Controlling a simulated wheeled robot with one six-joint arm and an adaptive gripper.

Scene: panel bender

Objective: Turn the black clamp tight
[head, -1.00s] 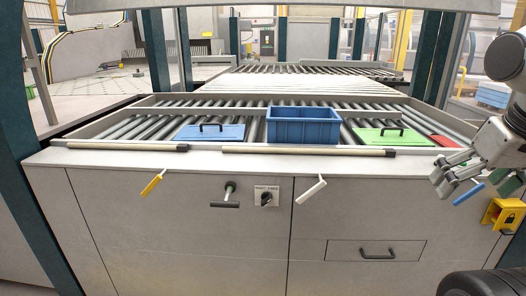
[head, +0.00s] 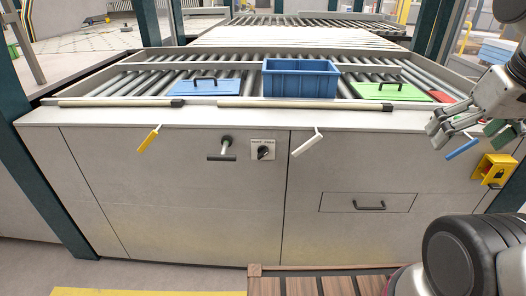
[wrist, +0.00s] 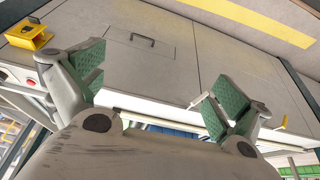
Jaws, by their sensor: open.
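The black clamp (head: 222,149) is a T-shaped handle on the front panel of the grey cabinet, left of centre in the head view. Its crossbar lies about level below a round dark hub. I cannot make out the clamp in the wrist view. My gripper (head: 437,132) is far to its right, in front of the cabinet's right end and apart from the clamp. In the wrist view my gripper (wrist: 150,90) has its green-padded fingers spread wide with nothing between them.
A rotary switch (head: 263,152) sits just right of the clamp. A yellow lever (head: 148,139), a white lever (head: 307,144) and a blue lever (head: 462,149) stick out from the panel. A yellow lock box (head: 494,170) is at right. A wooden pallet (head: 330,284) lies low in front.

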